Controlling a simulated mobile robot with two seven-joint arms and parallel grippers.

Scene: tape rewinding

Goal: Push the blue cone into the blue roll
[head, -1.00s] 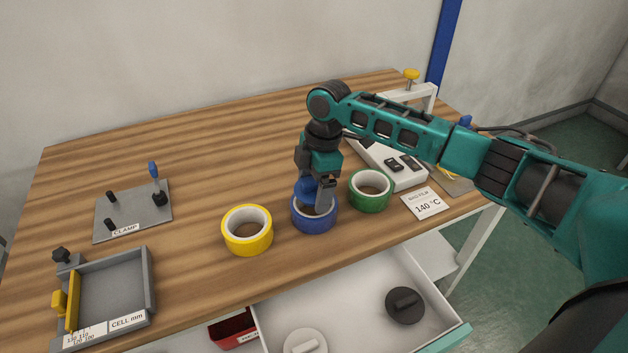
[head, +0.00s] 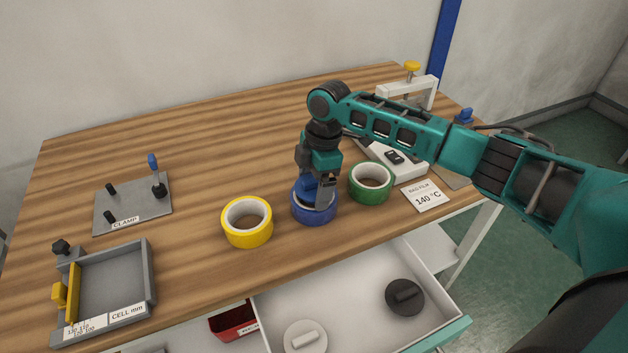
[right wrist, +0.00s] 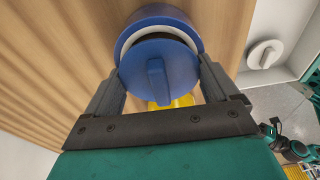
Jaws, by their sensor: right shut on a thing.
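The blue cone (right wrist: 160,72), a round disc with a raised bar, is held between the two fingers of my right gripper (right wrist: 161,62). It also shows in the head view (head: 309,188), under the gripper (head: 318,196). The blue roll (head: 314,216) stands flat on the table below it. In the right wrist view, the roll (right wrist: 165,13) lies behind the cone, with a crescent of its white core showing past the cone's edge. The cone covers most of the opening; how deep it sits is hidden. My left gripper is not in view.
A green roll (head: 371,192) stands close to the right, and a yellow roll (head: 247,234) to the left. An open drawer (head: 360,312) below holds a black cone (head: 404,296) and a white cone (head: 305,340). A clamp plate (head: 134,204) and a grey tray (head: 148,275) are at left.

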